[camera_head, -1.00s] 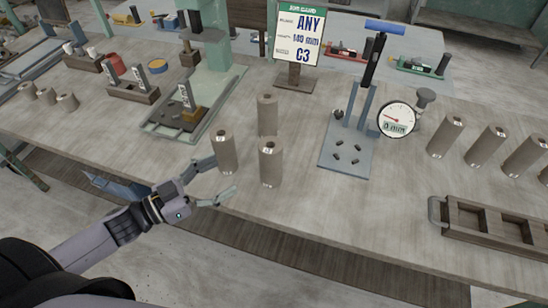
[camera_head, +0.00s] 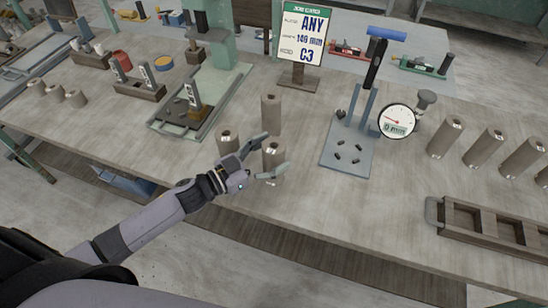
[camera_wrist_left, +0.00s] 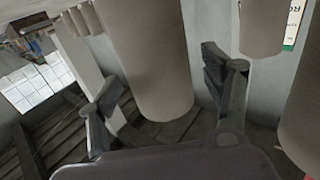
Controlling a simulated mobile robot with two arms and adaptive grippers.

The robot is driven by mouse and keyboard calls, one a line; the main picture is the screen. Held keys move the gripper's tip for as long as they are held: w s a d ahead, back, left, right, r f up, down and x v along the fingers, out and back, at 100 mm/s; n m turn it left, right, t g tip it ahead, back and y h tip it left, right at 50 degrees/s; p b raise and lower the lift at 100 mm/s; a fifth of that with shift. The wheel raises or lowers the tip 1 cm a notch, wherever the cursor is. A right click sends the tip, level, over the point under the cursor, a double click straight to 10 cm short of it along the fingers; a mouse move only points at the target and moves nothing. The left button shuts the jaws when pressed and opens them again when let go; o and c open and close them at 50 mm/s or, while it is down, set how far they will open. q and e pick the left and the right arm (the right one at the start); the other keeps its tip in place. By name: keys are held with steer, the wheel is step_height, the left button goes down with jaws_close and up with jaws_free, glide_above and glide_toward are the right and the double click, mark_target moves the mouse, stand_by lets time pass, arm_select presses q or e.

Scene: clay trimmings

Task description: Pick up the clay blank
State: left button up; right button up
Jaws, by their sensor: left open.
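Several grey-brown clay blanks, upright cylinders with a pale label on top, stand on the bench. Three are near the middle: a front blank (camera_head: 274,157), one behind it (camera_head: 271,112) and one to its left (camera_head: 227,141), partly hidden by my left gripper (camera_head: 267,156). The gripper is open at the front blank, one finger on its far left, the other at its near side. In the left wrist view a blank (camera_wrist_left: 150,60) stands between the two spread fingers of the gripper (camera_wrist_left: 164,72); no firm contact shows. My right gripper is out of view.
More blanks (camera_head: 484,147) stand farther right, behind a wooden compartment tray (camera_head: 450,236). A sign (camera_head: 303,36) stands behind. Another blank (camera_wrist_left: 264,25) is close right in the wrist view.

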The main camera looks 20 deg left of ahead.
arm_select(q)
steer(key=shift+w+d, duration=0.3)
steer(key=shift+w, duration=0.1)
steer(key=c, duration=1.7)
jaws_close()
